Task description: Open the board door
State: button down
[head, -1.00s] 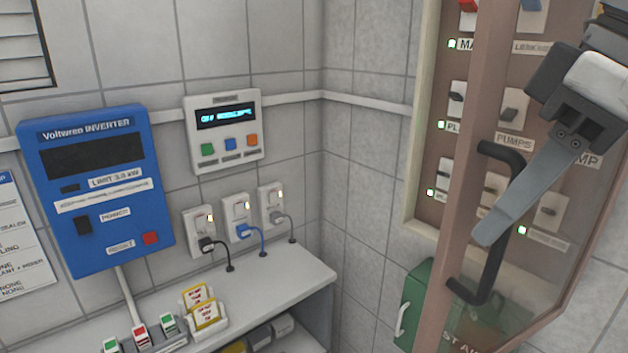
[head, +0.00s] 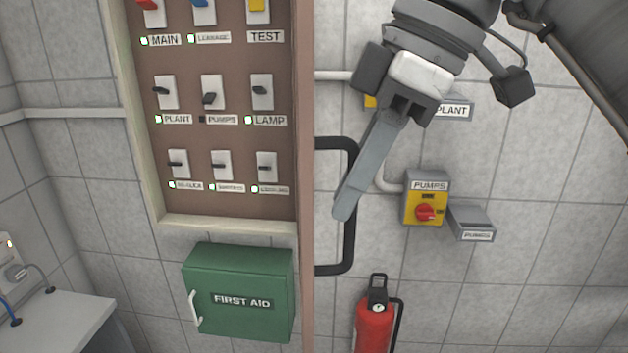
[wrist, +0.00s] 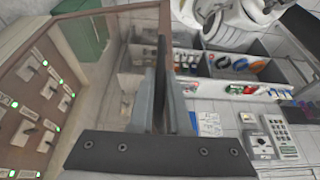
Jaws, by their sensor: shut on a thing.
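The board (head: 235,140) is a brown panel of labelled switches in a pale frame, and its front is exposed. Its door (head: 306,190) stands swung out and shows nearly edge-on at the right of the board. In the wrist view the brownish door frame and clear pane (wrist: 108,50) are at the left of the fingers. The black door handle (head: 349,250) sticks out from the door's right side. My gripper (head: 345,210) is shut on the handle's upright bar. In the wrist view my gripper (wrist: 162,95) has a dark bar between its fingers.
A green first aid box (head: 240,292) hangs below the board. A red extinguisher (head: 375,325) and a pumps switch (head: 426,198) are on the wall right of the door. A grey bench (head: 65,320) is at lower left.

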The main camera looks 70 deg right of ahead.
jog(key=shift+s+d, duration=0.2)
jog(key=shift+s, duration=0.15)
jog(key=c, duration=0.9)
grip_release()
jog(key=shift+p+v, duration=5.3)
jog(key=shift+v, duration=0.7)
jog(key=shift+w+a, duration=0.1)
jog(key=shift+a, duration=0.05)
